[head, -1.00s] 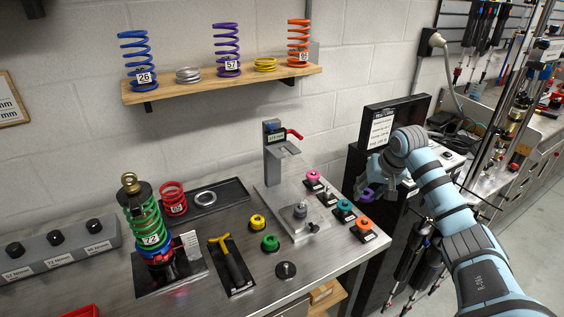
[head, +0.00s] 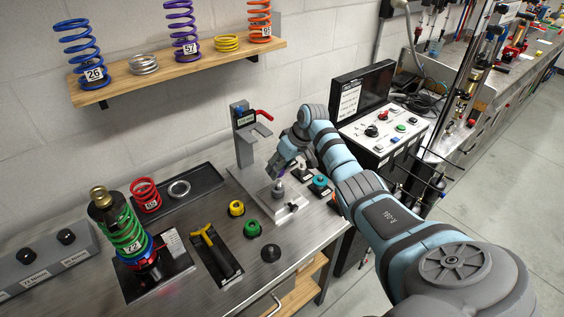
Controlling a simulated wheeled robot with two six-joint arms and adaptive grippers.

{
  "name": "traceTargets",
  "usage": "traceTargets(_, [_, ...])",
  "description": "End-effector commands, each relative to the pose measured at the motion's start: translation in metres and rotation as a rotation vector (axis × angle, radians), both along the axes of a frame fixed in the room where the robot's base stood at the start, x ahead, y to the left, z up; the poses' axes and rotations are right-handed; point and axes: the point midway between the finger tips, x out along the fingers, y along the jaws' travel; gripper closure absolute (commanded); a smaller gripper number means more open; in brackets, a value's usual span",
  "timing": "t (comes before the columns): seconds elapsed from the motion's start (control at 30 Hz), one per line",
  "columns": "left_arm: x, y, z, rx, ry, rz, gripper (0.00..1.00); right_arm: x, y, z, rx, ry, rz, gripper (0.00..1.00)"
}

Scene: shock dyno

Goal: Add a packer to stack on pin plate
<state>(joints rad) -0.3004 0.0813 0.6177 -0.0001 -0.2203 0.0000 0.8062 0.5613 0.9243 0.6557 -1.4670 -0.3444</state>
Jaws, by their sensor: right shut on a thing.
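The pin plate (head: 286,214) lies on the bench in front of the grey press stand, with a grey upright pin or stack (head: 278,189) on it. My right gripper (head: 279,174) is just above and behind that pin, pointing down. It is shut on a packer that was purple in the earlier frame; the gripper's fingers mostly hide it now. Other packers stand nearby: yellow (head: 236,208), green (head: 252,228) and teal (head: 320,183). My arm partly covers the ones at the right. My left gripper is not in view.
The grey stand (head: 243,140) with a red lever rises close behind my right gripper. A coilover with a green spring (head: 125,232), a yellow-handled tool (head: 215,250) and a dark tray (head: 190,192) are to the left. A control box (head: 385,130) stands at the right.

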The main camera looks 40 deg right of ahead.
Motion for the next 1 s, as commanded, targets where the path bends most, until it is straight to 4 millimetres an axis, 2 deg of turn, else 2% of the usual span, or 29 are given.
traceTargets(0.03, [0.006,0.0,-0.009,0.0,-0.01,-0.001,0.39,0.0,-0.001,-0.008,-0.001,-0.001,-0.001,0.81])
traceTargets(0.13, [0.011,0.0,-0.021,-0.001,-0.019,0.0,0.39,-0.001,-0.001,-0.018,0.0,0.0,-0.002,0.81])
traceTargets(0.53, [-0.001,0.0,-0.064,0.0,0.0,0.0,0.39,-0.002,-0.002,-0.046,-0.001,-0.001,-0.004,0.81])
traceTargets(0.8, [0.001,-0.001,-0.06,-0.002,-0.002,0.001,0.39,-0.001,-0.002,-0.062,0.001,0.0,-0.004,0.81])
traceTargets(1.0, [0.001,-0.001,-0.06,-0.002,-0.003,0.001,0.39,-0.002,-0.002,-0.064,0.0,-0.001,-0.003,0.81])
